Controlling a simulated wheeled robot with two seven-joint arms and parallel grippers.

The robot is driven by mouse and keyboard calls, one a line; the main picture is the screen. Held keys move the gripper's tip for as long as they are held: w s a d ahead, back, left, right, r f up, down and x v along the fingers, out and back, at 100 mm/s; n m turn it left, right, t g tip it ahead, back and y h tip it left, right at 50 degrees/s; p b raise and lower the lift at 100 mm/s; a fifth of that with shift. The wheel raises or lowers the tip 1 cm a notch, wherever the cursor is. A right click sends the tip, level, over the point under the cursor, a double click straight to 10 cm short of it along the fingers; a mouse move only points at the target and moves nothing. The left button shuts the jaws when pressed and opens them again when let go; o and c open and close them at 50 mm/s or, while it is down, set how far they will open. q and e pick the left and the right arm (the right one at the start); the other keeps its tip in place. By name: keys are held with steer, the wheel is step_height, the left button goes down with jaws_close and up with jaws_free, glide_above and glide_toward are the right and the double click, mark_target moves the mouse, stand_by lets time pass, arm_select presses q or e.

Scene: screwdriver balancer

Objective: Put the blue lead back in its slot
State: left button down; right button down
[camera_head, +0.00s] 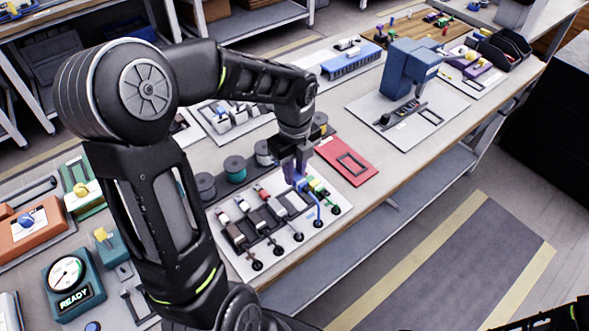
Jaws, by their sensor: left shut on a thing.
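The blue lead (301,185) is in my left gripper (298,178), near the far right part of a pale lead board (243,268). The gripper points down and is shut on the lead's blue end. A blue cable curves from there to a round black base at the board's front edge. Whether the blue end touches the board or hangs just above it I cannot tell. A green lead (317,186) lies just right of it, and a red lead (261,191) lies to its left. The gripper's fingers partly hide the slot area. My right gripper is out of view.
Several wire spools (235,168) stand behind the board. A red plate (347,161) with a rectangular frame lies right of the gripper. A blue press-like machine (410,70) stands farther back. A gauge box (68,275) is at lower left. The bench's front edge runs close to the board.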

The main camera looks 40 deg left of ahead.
arm_select(q)
step_height(320, 180, down, 4)
steer(key=b, duration=0.2)
steer(key=shift+b, duration=0.3)
steer(key=shift+f+b, duration=0.55)
steer(key=shift+f, duration=0.5)
steer(key=shift+f+b, duration=0.3)
steer(key=shift+f, duration=0.3)
steer(key=c, duration=1.2)
jaws_free()
steer(key=shift+o, duration=0.2)
step_height(320, 180, up, 8)
steer(key=shift+f, duration=0.1)
